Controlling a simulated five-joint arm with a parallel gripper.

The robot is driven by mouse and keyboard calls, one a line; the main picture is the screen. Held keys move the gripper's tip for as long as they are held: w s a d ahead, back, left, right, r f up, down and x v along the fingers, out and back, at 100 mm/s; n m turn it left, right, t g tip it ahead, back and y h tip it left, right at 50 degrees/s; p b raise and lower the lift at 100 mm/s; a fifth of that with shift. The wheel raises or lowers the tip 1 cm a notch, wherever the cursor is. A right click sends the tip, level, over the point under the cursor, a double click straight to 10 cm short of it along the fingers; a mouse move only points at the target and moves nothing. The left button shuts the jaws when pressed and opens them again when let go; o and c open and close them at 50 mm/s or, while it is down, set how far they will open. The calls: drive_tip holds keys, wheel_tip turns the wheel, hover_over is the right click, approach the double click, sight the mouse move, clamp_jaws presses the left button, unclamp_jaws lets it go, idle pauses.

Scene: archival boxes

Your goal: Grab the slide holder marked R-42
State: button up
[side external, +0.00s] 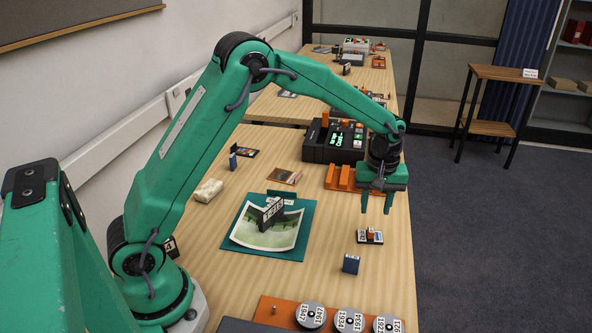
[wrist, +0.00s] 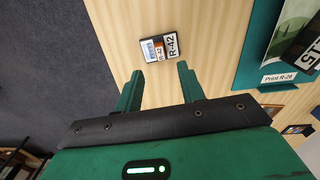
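The slide holder marked R-42 (wrist: 172,46) is a small dark holder with white R-42 labels, an orange part and a bluish part. In the wrist view it lies beyond my fingertips, roughly in line with the gap between them. In the side view the small holder (side external: 369,237) sits on the wooden table below my gripper; its marking is too small to read there. My gripper (side external: 377,208) points down above the table, with its two green fingers apart and nothing between them. The open fingers also show in the wrist view (wrist: 160,73), apart from the holder.
A small dark blue box (side external: 350,264) stands near the holder. A teal mat (side external: 290,250) with a print and a number block lies to the left. An orange tray (side external: 270,316) with round reels is at the front. An orange rack (side external: 340,178) and black device (side external: 318,145) stand behind.

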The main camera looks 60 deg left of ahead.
sight(371, 229)
drive_tip(key=shift+f, duration=1.25)
drive_tip(key=shift+f, duration=0.15)
drive_tip(key=shift+f, duration=2.45)
drive_tip(key=shift+c, duration=0.5)
clamp_jaws()
